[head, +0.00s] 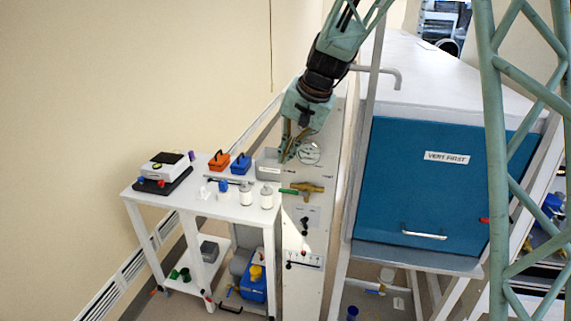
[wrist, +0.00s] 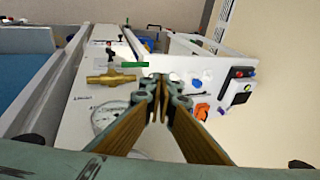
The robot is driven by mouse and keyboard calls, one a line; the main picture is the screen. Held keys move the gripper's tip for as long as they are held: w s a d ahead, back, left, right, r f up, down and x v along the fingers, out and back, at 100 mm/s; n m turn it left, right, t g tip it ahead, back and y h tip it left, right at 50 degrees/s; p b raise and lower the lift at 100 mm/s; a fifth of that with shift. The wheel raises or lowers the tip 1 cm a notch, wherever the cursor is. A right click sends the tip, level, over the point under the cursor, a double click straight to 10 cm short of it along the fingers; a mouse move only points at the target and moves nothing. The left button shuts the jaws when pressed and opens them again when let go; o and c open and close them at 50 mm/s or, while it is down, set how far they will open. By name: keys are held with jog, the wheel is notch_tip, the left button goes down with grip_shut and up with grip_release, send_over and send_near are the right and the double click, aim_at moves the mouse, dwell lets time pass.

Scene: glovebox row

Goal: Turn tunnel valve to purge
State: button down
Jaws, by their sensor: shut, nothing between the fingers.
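The tunnel valve has a brass body (head: 311,187) and a green lever (head: 288,191) on the narrow white panel (head: 300,225). In the head view the lever points left, toward the cart. In the wrist view the brass body (wrist: 108,79) lies left of my fingertips, and the green lever (wrist: 134,64) points right, just beyond them. My gripper (head: 286,156) is above the panel, beside the round gauge and apart from the lever. In the wrist view its fingers (wrist: 158,84) converge, shut and empty. Small labels on the panel are too small to read.
The gauge (head: 310,152) is close to my gripper. A white cart (head: 215,208) at left carries white bottles (head: 246,194), an orange bin (head: 219,160) and a blue bin (head: 241,163). A blue-fronted glovebox (head: 420,195) stands right. Black knobs (head: 304,222) sit lower on the panel.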

jog(key=shift+s+r, duration=0.1)
jog(key=shift+r, duration=0.45)
dwell(0.4)
jog(key=s+d+r+n+h+b, duration=0.1)
jog(key=s+d+r+b, duration=0.25)
jog(key=s+d, duration=0.6)
jog(key=s+d+r+b, duration=0.2)
jog(key=s+d+r, duration=0.3)
jog(key=s, duration=0.7)
jog(key=s+d+f+h+b, duration=0.1)
jog(key=s+d+f+b, duration=0.1)
jog(key=s, duration=0.8)
jog(key=s+d+f+h+b, duration=0.1)
jog(key=s+d+f, duration=0.3)
jog(key=s+d, duration=0.3)
jog(key=s+d+f+n+t+b, duration=0.1)
jog(key=s+d, duration=0.4)
jog(key=s, duration=0.8)
jog(key=shift+d+f+h+b, duration=0.2)
jog(key=shift+f+h+b, duration=0.2)
jog(key=shift+f+b, duration=0.55)
